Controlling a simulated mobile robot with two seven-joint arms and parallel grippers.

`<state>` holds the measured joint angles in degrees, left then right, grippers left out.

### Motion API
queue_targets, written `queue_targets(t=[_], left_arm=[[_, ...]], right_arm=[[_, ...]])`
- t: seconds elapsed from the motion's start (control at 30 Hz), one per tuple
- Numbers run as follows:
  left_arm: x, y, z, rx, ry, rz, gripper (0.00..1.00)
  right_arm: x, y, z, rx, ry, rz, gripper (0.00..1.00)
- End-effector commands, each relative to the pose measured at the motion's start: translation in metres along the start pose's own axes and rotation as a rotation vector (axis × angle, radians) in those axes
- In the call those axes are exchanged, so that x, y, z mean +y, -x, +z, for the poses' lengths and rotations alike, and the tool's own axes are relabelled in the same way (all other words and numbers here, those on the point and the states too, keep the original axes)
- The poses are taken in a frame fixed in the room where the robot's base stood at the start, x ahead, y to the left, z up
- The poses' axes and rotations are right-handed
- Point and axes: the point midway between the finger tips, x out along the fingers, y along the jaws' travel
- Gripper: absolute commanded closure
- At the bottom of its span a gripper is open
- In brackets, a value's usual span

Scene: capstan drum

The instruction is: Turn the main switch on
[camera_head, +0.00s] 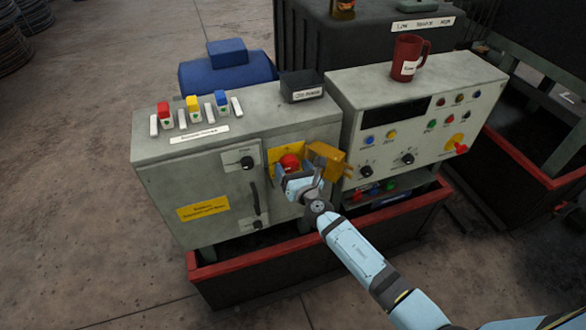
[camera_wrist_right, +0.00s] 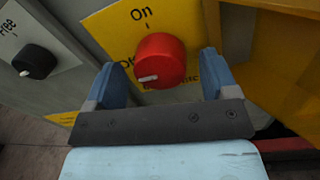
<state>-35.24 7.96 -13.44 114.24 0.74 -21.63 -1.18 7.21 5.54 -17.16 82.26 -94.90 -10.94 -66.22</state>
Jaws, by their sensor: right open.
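The main switch is a red round knob (camera_head: 289,161) on a yellow plate on the left cabinet's front. In the right wrist view the knob (camera_wrist_right: 160,58) has a white mark at its lower left, toward the partly hidden "Off" label; "On" is printed above it. My right gripper (camera_head: 295,178) is in front of the switch. In the wrist view its open blue fingers (camera_wrist_right: 160,72) stand on either side of the knob, with a visible gap on each side; depth contact cannot be told. My left gripper is not in view.
A yellow box-like cover (camera_head: 328,158) stands out right of the knob, close to my gripper. A black "Free" selector (camera_wrist_right: 35,61) is to the left. The right cabinet (camera_head: 420,115) carries buttons, dials and a dark red mug (camera_head: 408,58). A red-rimmed tray (camera_head: 240,268) lies below.

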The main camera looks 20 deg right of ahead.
Motion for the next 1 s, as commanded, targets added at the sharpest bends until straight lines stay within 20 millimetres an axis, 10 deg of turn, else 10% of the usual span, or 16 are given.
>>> queue_targets(t=[0.23,0.47,1.0], left_arm=[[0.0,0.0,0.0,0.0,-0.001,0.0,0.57],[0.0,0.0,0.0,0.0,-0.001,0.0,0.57],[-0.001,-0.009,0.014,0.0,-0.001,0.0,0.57]], right_arm=[[0.0,-0.001,0.0,0.0,0.0,0.0,0.2],[0.0,-0.001,0.0,0.0,0.0,0.0,0.7],[-0.001,-0.001,-0.003,-0.011,-0.146,0.003,0.69]])
